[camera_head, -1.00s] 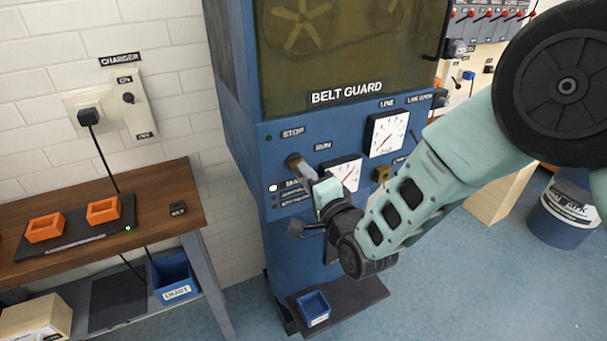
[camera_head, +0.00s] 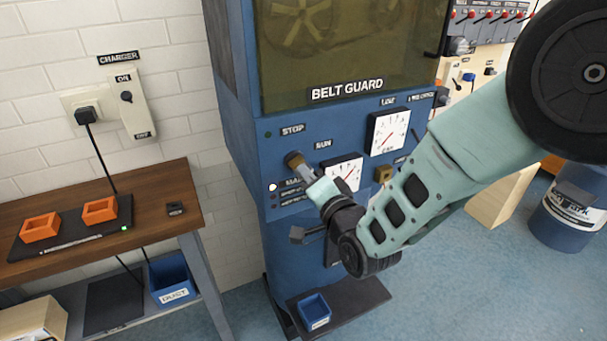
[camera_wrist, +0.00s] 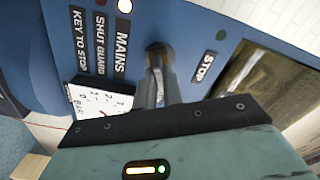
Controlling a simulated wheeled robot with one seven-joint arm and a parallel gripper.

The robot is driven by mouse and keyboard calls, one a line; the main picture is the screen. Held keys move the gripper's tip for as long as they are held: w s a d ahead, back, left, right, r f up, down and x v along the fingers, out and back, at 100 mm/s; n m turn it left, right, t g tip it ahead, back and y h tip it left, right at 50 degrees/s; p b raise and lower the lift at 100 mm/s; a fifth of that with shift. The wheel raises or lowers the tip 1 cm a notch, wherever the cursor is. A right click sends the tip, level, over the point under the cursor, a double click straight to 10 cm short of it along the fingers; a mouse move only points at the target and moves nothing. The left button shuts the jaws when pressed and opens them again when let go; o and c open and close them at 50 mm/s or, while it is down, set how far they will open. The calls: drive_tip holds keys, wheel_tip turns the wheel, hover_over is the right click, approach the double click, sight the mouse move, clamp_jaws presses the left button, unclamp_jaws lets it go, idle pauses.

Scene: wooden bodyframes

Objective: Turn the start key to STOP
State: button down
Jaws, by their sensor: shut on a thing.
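The start key (camera_head: 293,160) is a brownish knob on the blue machine panel (camera_head: 247,200), below the STOP label (camera_head: 293,131) and left of the RUN label (camera_head: 323,144). My gripper (camera_head: 305,171) reaches it from the lower right and is shut on it. In the wrist view the gripper's fingers (camera_wrist: 163,88) close together at the round key base (camera_wrist: 158,54). The fingers hide most of the key, so its exact angle is hard to tell. The STOP label (camera_wrist: 202,67) is right of the fingers there.
A lit MAINS lamp (camera_head: 272,187) sits left of the key. Dial gauges (camera_head: 388,132) lie to its right, close to my arm. The belt guard (camera_head: 345,50) is above. A wooden bench (camera_head: 165,200) with orange trays stands at left.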

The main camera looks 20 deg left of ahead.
drive_tip(key=shift+n+b, duration=1.4)
drive_tip(key=shift+n, duration=1.4)
drive_tip(key=n+b, duration=0.4)
drive_tip(key=n, duration=0.3)
drive_tip(key=shift+f, duration=0.1)
drive_tip(key=c, duration=1.5)
unclamp_jaws()
drive_tip(key=shift+n, duration=0.3)
drive_tip(key=shift+o, duration=0.2)
